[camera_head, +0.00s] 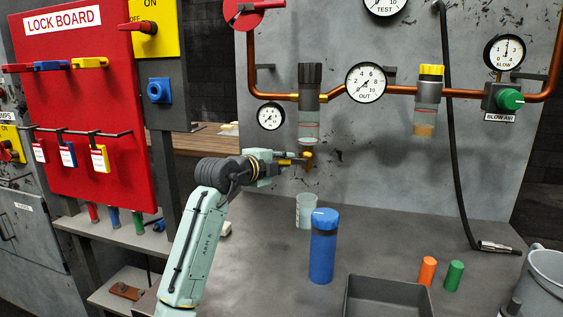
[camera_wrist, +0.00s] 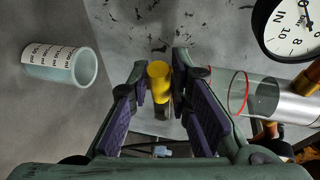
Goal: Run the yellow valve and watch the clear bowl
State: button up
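The yellow valve (camera_head: 308,155) is a small knob below the clear bowl (camera_head: 308,128), which hangs under a dark cap on the copper pipe. The bowl has a red ring low on it and looks empty. My gripper (camera_head: 300,160) reaches the valve from the left. In the wrist view, the yellow valve (camera_wrist: 158,70) stands between the two fingers of my gripper (camera_wrist: 160,68), with a narrow gap on each side. The fingers are open. The clear bowl (camera_wrist: 262,92) lies at the right there, its red ring showing.
A clear measuring cup (camera_head: 306,210) stands on the bench below the valve; it also shows in the wrist view (camera_wrist: 58,66). A blue bottle (camera_head: 323,250) is just in front. A dark tray (camera_head: 385,283) and orange (camera_head: 427,271) and green (camera_head: 454,275) cylinders are to the right.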

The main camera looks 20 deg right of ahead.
jog(key=o, duration=0.3)
jog(key=shift+r, duration=0.1)
jog(key=shift+a, duration=0.1)
jog(key=v, duration=1.2)
